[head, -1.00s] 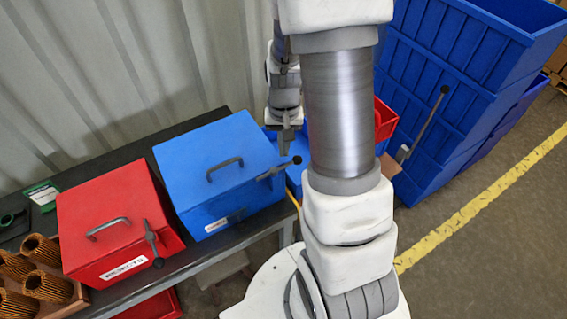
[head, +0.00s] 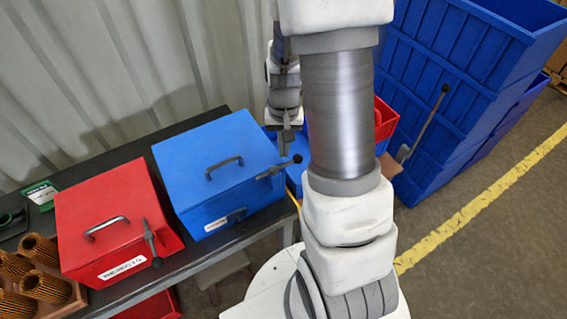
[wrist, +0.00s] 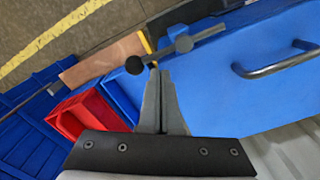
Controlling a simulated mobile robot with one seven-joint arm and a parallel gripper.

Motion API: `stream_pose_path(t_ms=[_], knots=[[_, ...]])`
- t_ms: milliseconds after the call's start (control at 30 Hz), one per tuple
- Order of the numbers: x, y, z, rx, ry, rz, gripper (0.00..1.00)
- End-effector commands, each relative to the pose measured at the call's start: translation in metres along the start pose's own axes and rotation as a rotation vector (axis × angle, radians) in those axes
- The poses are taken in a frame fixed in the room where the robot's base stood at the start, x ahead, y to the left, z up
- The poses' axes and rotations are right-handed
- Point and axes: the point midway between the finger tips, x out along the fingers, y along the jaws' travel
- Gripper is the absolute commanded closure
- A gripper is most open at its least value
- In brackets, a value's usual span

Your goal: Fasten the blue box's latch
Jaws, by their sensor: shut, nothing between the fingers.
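The blue box (head: 215,165) stands on the dark bench with its lid down. Its latch (head: 278,170) is a dark lever at the lid's front right, lying roughly along the lid edge, its round black knob sticking out past the right side. My gripper (head: 285,150) is shut and empty, just behind the knob end of the lever. In the wrist view the shut fingertips (wrist: 158,72) are close beside the lever (wrist: 183,44) and its knob; I cannot tell whether they touch.
A red box (head: 115,220) stands left of the blue one, its lever hanging down over its front. Brown ribbed cartridges (head: 40,250) are at the far left. Red bins (head: 384,118) and tall stacked blue crates (head: 450,75) stand at the right, behind my arm.

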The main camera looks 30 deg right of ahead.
Motion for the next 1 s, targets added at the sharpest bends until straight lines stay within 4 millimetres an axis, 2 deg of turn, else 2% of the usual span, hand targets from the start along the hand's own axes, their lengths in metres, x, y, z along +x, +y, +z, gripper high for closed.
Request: stream_pose_path(t_ms=[667,1000], knots=[[0.022,0.000,0.000,0.000,-0.001,0.000,1.00],[0.017,0.000,0.000,0.000,0.000,0.000,1.00]])
